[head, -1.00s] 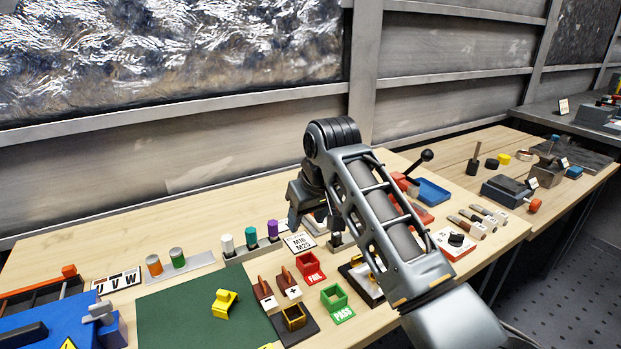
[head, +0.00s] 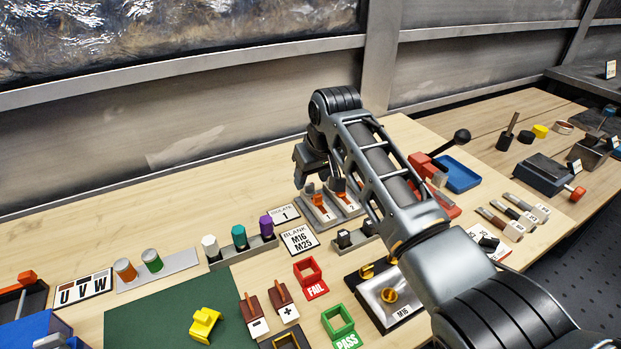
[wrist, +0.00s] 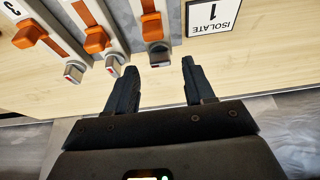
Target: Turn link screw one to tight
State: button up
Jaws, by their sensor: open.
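A row of grey link strips with orange sliders stands at the back of the bench, partly hidden by my arm in the head view. The strip numbered 1 (head: 327,216) is beside the strip numbered 2 (head: 352,207). In the wrist view the link nearest the ISOLATE 1 card has an orange slider (wrist: 151,27) and a grey square-ended piece with a red mark (wrist: 158,56), which appears to be link screw one. My gripper (wrist: 157,80) is open and empty. That piece lies just beyond the gap between the fingertips, apparently untouched. My gripper also shows above the strips in the head view (head: 314,180).
The ISOLATE 1 card (wrist: 212,14) lies beside the link. A rack of white, teal and purple pegs (head: 240,250) and a BLANK M16 M25 card (head: 299,240) stand nearby. A red FAIL bin (head: 310,276) is in front. Bare bench lies to the back left.

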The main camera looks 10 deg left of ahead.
aim_at(309, 187)
jog(key=shift+x, duration=1.1)
jog(key=shift+c, duration=0.4)
grip_shut()
